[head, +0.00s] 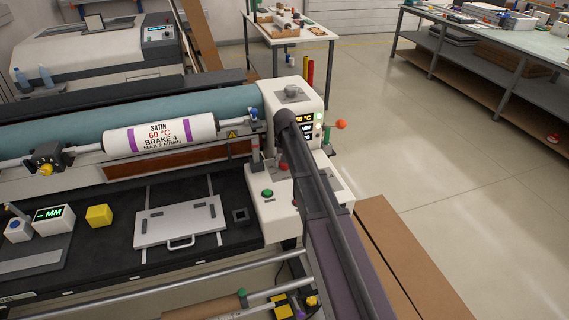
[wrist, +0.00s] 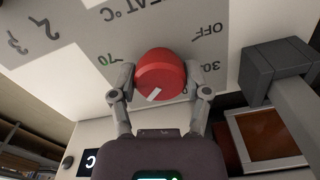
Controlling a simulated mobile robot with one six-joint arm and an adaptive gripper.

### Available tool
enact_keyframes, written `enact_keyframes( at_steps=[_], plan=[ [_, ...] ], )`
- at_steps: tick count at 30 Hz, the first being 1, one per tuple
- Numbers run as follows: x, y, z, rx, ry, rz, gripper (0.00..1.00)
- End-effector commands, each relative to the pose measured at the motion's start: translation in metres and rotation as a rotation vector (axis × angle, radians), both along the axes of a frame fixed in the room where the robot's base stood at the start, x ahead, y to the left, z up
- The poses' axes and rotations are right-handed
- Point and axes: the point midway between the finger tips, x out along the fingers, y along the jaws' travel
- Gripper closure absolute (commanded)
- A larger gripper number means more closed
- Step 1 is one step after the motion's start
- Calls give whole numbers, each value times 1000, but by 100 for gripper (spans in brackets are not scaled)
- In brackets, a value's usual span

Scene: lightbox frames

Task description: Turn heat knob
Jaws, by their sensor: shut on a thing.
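The red heat knob (wrist: 160,72) fills the middle of the wrist view, on a pale panel (wrist: 200,50) with upside-down lettering: HEAT °C, OFF, 30 and a green 70. Its white pointer mark faces the lower left of that view. My gripper (wrist: 159,82) has one finger on each side of the knob and is shut on it. In the head view my arm reaches to the white control housing (head: 292,95) and hides the knob and my gripper. A lit display on the housing seems to read 60 °C, partly covered by my arm.
A white roll (head: 160,134) is labelled SATIN, 60 °C, BRAKE 4, MAX 3 M/MIN. A green button (head: 267,193) sits on the housing's base. In the wrist view a grey block (wrist: 275,70) stands close right of the knob.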

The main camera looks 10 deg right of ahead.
Motion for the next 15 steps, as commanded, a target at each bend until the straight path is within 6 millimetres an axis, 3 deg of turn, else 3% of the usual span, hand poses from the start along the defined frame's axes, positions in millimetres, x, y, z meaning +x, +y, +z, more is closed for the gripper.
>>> enact_keyframes(
  at_steps=[15],
  plan=[
    [-1,0,-1,2,0,387,86]
  ],
)
